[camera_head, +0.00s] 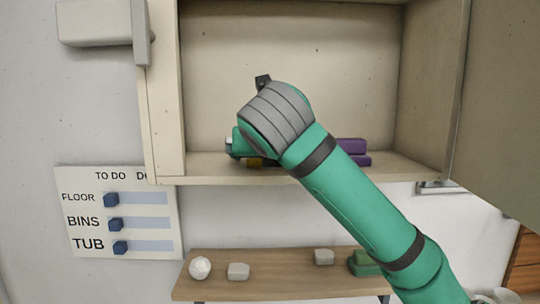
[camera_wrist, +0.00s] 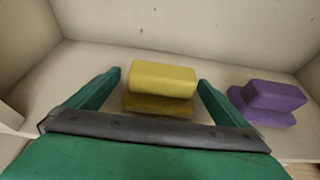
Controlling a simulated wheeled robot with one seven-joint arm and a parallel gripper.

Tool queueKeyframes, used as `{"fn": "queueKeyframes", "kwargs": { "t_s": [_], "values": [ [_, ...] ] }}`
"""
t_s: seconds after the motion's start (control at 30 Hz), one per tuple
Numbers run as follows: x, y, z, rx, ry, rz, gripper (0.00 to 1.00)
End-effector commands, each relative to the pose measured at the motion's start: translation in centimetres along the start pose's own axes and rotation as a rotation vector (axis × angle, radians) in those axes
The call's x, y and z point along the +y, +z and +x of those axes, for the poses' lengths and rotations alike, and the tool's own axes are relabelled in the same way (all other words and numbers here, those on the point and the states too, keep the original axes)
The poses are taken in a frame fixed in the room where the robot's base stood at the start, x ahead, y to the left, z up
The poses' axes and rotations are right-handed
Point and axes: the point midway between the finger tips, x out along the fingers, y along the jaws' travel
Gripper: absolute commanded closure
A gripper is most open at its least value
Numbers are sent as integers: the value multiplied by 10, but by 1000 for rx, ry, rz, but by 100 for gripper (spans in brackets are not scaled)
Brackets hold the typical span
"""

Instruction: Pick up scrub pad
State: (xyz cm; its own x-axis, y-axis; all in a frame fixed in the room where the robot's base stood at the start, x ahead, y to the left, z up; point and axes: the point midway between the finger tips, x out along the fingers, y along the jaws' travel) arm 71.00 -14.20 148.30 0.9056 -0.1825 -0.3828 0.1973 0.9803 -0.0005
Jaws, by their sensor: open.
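A yellow two-layer block (camera_wrist: 162,78), which looks like a scrub pad, lies on the cabinet shelf in the wrist view, its lower layer darker. In the head view only a small yellow-brown part (camera_head: 256,162) shows under my gripper. My gripper (camera_wrist: 160,84) is open, with one green finger at the left and one at the right of the yellow block. I cannot tell whether either finger touches it. A purple two-layer block (camera_wrist: 268,101) of similar shape sits on the shelf to the right, outside the right finger; it also shows in the head view (camera_head: 352,146).
The open cabinet (camera_head: 165,110) has side walls and a door (camera_head: 505,100) at the right. Below it, a wooden shelf (camera_head: 280,286) holds a white ball (camera_head: 200,268), two pale blocks (camera_head: 238,271) and a green block (camera_head: 362,264). A to-do board (camera_head: 120,210) hangs at left.

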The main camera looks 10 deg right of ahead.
Motion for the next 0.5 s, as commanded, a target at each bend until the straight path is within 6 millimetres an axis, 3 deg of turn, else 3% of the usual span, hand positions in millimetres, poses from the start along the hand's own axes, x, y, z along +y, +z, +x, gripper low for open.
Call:
{"fn": "queueKeyframes", "kwargs": {
  "t_s": [0.13, 0.33, 0.5],
  "values": [
    [-1, 0, 0, 0, -1, 1, 0],
    [-1, 0, -1, 0, -2, 1, 45],
    [-1, 0, -1, -1, -2, 1, 45]
  ]
}}
